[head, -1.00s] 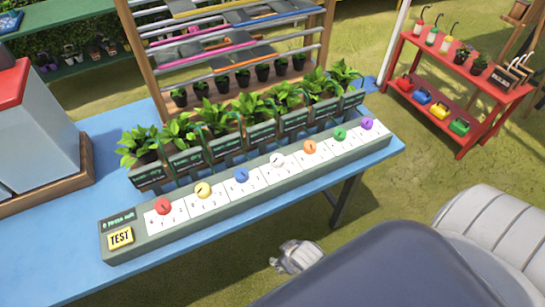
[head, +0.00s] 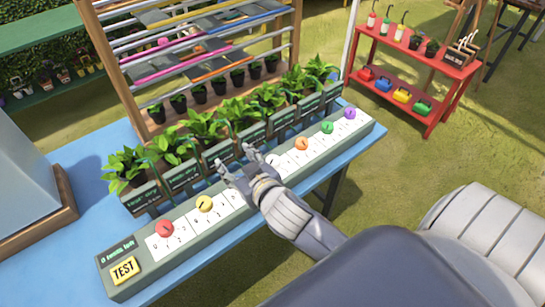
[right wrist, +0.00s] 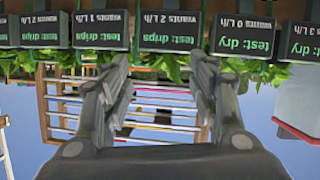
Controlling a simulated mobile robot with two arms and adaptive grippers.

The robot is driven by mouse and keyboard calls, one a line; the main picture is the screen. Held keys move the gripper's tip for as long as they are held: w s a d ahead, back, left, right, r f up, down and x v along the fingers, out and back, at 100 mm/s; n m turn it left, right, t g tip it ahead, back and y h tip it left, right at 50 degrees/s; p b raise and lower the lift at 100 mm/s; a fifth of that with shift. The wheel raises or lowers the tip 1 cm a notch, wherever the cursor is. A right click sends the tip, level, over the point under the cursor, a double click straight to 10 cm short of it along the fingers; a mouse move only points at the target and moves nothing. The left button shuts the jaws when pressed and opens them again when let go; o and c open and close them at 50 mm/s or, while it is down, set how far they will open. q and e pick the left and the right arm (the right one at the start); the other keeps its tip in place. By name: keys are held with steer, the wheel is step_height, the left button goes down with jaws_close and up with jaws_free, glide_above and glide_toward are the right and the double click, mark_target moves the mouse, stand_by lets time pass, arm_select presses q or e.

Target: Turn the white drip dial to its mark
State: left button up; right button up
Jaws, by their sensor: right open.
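The white dial (head: 272,160) is in the middle of the row on the grey control strip (head: 120,286), partly covered by my right gripper. My right gripper (head: 236,163) is open and empty, just left of the white dial and over the strip near the plants. It appears apart from the dial. The blue dial is hidden behind it. In the right wrist view the open fingers (right wrist: 158,95) frame upside-down plant signs (right wrist: 172,30), with no dial between them. The white dial's mark is too small to read. My left gripper is not in view.
Red (head: 164,229), yellow (head: 204,204), orange (head: 301,144), green (head: 327,128) and purple (head: 349,113) dials share the strip. A yellow TEST button (head: 125,270) sits at its near left end. Potted plants (head: 205,130) with signs stand close behind. A red shelf (head: 440,72) stands at right.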

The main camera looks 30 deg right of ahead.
steer(key=w+a+r+n+t+y, duration=0.3)
steer(key=a+r+y, duration=0.15)
steer(key=r, duration=0.35)
steer(key=w+a+r+n+t+y, duration=0.35)
steer(key=a+r, duration=0.25)
steer(key=r, duration=0.2)
steer(key=s+a+f+n+g+y, duration=0.1)
steer(key=s+a+n+g+y, duration=0.5)
steer(key=a+n+g+y, duration=0.65)
steer(key=m+g+h, duration=0.3)
steer(key=g+h, duration=0.5)
steer(key=h, duration=1.2)
glide_toward(272, 159)
arm_select(q)
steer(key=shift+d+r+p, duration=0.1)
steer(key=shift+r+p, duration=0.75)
steer(key=shift+p, duration=0.05)
arm_select(e)
step_height(272, 159, down, 9)
steer(key=shift+s+f, duration=0.1)
steer(key=shift+s, duration=0.05)
